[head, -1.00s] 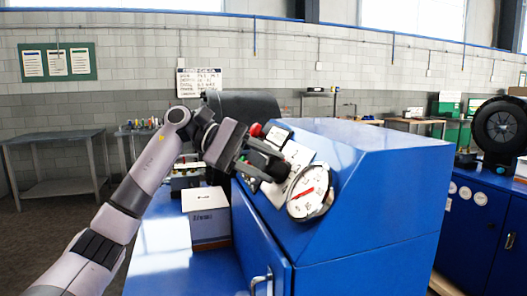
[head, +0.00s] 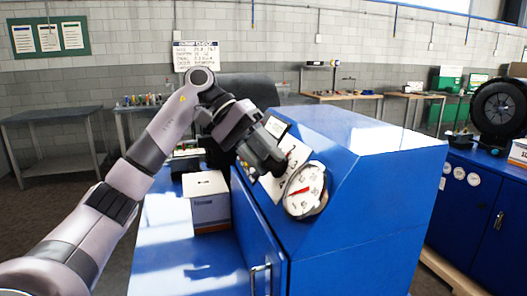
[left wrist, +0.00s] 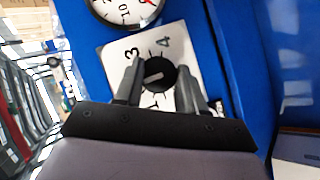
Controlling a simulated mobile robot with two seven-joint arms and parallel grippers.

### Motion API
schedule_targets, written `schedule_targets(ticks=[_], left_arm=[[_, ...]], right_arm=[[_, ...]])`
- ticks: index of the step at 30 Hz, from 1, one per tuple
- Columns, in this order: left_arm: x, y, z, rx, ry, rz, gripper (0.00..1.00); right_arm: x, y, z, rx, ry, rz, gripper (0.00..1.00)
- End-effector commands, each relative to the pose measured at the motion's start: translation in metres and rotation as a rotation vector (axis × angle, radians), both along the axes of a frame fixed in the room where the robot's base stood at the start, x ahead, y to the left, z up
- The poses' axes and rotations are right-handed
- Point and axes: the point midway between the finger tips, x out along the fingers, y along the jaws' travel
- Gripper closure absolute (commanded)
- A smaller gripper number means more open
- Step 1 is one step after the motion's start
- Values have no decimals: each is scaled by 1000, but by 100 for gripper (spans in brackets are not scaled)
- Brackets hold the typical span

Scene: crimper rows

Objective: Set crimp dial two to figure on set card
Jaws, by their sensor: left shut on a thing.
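The crimp dial is a round black knob (left wrist: 160,73) on a white plate (left wrist: 117,52) with figures, of which 3, 4 and 1 show in the left wrist view. A pale bar crosses the knob, slanting down to the left; I cannot tell which figure it marks. My left gripper (left wrist: 160,84) has one finger on each side of the knob and is shut on it. In the head view the left gripper (head: 272,165) hides the knob and part of the plate (head: 293,160). A white wall sheet (head: 195,55) carries lines of text too small to read. My right gripper is out of view.
A round white gauge (head: 305,190) with a red needle sits beside the plate on the blue machine (head: 345,150). A white box (head: 207,202) stands on the blue bench (head: 180,262) left of the machine. A door handle (head: 261,277) juts out below.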

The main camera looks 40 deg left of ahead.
Motion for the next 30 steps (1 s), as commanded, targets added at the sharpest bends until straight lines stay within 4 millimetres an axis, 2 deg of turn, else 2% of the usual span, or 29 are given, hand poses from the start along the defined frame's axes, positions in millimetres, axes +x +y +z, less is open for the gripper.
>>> schedule_targets(ticks=[17, 18, 20, 30], left_arm=[[0, -1, -2, 28, -9, -20, 91], [0, -1, -2, 28, -9, -20, 54], [0, -1, -2, 28, -9, -20, 35], [0, 1, 1, 26, -12, -19, 35]], right_arm=[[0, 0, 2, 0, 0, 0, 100], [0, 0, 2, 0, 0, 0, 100], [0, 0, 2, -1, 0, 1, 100], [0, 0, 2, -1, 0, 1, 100]])
